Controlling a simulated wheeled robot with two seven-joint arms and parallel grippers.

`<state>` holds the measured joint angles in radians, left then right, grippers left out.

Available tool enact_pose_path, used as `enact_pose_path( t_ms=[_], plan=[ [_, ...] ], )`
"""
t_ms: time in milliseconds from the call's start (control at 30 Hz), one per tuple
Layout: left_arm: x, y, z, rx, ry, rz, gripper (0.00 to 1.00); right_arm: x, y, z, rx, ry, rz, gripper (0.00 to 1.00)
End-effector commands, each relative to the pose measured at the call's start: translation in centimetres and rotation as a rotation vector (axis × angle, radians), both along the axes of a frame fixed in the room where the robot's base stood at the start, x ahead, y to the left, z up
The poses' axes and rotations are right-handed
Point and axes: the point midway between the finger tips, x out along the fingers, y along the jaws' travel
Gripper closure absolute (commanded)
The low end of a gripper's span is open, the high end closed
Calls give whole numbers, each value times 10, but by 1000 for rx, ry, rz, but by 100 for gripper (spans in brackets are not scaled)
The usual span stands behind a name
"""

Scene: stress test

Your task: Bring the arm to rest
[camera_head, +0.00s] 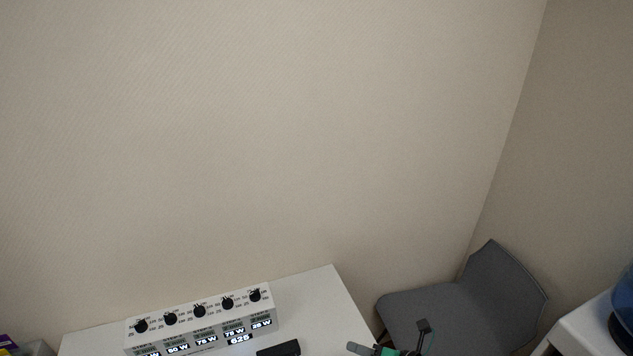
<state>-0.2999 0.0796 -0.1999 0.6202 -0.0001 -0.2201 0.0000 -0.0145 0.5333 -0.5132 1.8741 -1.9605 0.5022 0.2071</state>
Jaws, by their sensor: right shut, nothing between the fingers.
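My right gripper (361,349) shows at the bottom edge, right of the middle. Its grey fingers point left and are shut with nothing between them. Green and black parts sit behind the fingers, and a small dark part on a thin stalk stands up to their right. The picture's lower edge cuts off the rest of this arm. The gripper shows by the right edge of the white table (320,295). My left gripper is not in view.
A white box with several black knobs and lit watt displays (200,320) stands on the table. A black object (278,348) lies right of it. A grey chair (435,305) stands to the right, before another white surface (590,325) holding something blue (625,298).

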Motion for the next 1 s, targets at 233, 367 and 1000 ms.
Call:
enact_pose_path(
  t_ms=[233, 367, 1000],
  plan=[
    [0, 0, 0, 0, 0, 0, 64, 11, -14, 104, 613, -22, -381, 100],
    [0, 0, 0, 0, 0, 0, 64, 13, -54, 129, 877, 28, -637, 100],
    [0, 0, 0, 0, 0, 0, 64, -134, -159, 22, 1337, 915, -1915, 100]
  ],
)
